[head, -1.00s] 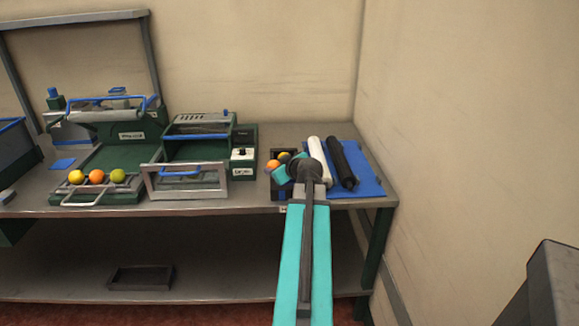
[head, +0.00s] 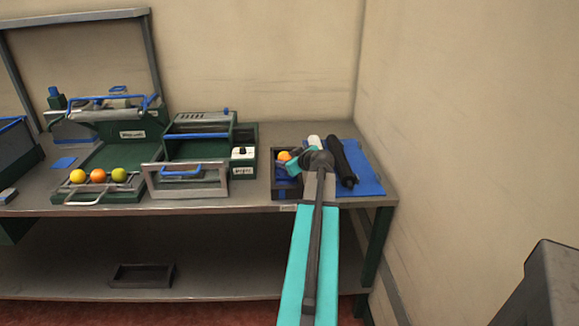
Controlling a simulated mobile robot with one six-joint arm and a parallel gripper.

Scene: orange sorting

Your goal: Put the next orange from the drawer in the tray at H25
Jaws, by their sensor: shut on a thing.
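My gripper (head: 291,163) is at the small dark tray (head: 287,194) near the right end of the bench. It is shut on an orange (head: 284,156), which shows just beyond its tip, over the back part of the tray. I cannot tell whether the orange touches the tray. The gripper and arm hide much of the tray's right side; some blue shows inside it. At the left, an open drawer (head: 97,189) holds a yellow fruit (head: 77,176), an orange fruit (head: 98,176) and a green fruit (head: 119,175) in a row.
A second metal-fronted drawer (head: 187,190) stands out between the fruit drawer and the tray. The wall is close behind. An empty frame (head: 142,276) sits on the lower shelf.

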